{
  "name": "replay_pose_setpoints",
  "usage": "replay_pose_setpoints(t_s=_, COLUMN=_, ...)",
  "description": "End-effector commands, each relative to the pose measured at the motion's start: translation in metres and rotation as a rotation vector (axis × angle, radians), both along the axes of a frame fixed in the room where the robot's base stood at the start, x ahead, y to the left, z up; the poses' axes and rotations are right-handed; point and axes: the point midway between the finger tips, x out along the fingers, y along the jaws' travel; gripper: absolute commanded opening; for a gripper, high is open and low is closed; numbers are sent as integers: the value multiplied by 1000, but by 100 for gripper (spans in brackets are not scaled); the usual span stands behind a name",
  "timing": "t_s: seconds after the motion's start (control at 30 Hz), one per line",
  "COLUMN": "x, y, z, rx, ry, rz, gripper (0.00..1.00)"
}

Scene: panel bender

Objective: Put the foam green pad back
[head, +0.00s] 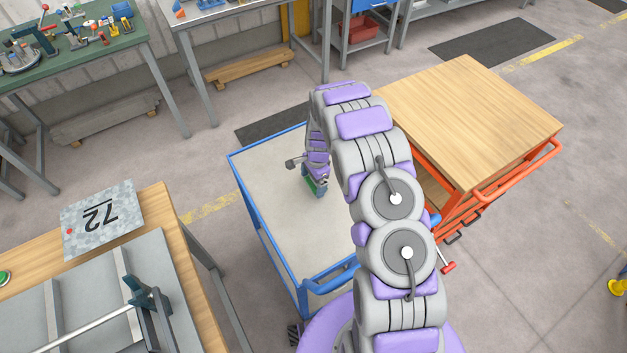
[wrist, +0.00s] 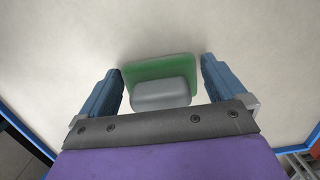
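The foam green pad (wrist: 160,68) shows in the wrist view as a green slab with a grey block (wrist: 160,95) on its near side. It lies over the pale deck of the blue cart (head: 265,175). My gripper (wrist: 162,62) has its two blue fingers on either side of the pad. Gaps show between the fingers and the grey block, and a thin gap shows at the pad's right edge. The left finger is very close to the pad; contact there is unclear. In the head view my gripper (head: 316,190) points down over the cart, with a bit of green at its tip.
An orange cart with a wooden top (head: 470,115) stands close on the right of my arm. The cart deck around my gripper is clear.

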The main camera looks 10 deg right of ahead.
Motion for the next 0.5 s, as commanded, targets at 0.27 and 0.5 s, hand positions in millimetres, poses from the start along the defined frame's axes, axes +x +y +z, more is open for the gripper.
replay_pose_setpoints(t_s=0.27, x=0, y=-3, z=1, rx=3, ry=0, rz=-1, gripper=100)
replay_pose_setpoints(t_s=0.5, x=0, y=-5, z=19, rx=3, ry=0, rz=0, gripper=100)
